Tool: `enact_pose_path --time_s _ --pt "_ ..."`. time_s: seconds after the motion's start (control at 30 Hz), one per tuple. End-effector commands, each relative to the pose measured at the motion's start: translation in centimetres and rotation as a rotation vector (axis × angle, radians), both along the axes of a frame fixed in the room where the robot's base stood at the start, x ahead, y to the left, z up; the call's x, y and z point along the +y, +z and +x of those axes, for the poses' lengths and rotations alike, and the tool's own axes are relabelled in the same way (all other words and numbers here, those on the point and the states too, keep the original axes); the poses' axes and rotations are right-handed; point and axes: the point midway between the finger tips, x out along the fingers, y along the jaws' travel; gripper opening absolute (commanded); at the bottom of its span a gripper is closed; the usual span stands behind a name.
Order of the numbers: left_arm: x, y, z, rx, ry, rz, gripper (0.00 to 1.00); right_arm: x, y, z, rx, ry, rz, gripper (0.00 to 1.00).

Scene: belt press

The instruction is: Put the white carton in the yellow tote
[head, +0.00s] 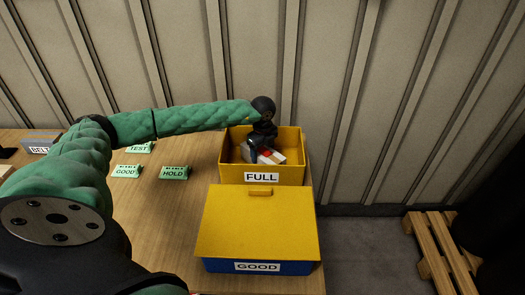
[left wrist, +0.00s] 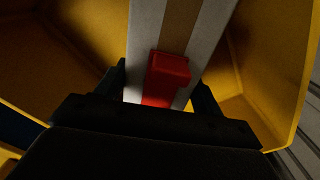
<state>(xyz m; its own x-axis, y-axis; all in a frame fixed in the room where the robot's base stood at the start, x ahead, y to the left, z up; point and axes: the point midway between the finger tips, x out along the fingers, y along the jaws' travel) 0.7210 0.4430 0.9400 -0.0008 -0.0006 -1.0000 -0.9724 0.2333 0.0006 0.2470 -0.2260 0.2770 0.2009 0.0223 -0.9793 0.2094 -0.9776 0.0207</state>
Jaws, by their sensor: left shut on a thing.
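The white carton (head: 277,158) with a red part on it is inside the yellow tote (head: 262,177) labelled FULL. My left gripper (head: 257,149) reaches down into this tote and is shut on the carton. In the left wrist view the carton (left wrist: 146,40) has a tan stripe and a red block (left wrist: 168,78), and lies between the fingers of my left gripper (left wrist: 162,90). Yellow tote walls (left wrist: 272,60) stand on both sides. I cannot tell whether the carton rests on the tote floor. My right gripper is not in view.
A blue tote with a closed yellow lid (head: 257,222), labelled GOOD, stands right in front of the open tote. Green cards marked HOLD (head: 174,172), GOOD (head: 127,171) and TEST (head: 139,148) lie on the wooden table (head: 170,215). A wooden pallet (head: 440,250) is on the floor at right.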

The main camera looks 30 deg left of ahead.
Motion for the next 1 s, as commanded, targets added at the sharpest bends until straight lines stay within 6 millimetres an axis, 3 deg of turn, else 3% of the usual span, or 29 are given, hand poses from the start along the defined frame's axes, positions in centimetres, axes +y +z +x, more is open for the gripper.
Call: enact_pose_path --time_s 0.33,0.37,0.47,1.0 --pt "0.0 -0.18 0.03 -0.001 0.0 0.0 0.25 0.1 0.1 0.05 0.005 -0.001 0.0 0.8" --pt "0.0 -0.22 -0.02 0.0 0.0 0.0 0.72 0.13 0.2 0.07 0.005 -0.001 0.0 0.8" --pt "-0.01 -0.2 -0.02 0.0 0.0 0.0 0.9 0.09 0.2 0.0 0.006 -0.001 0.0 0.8" --pt "0.0 0.48 0.01 -0.001 0.0 0.0 0.9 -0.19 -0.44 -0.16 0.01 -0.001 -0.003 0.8"
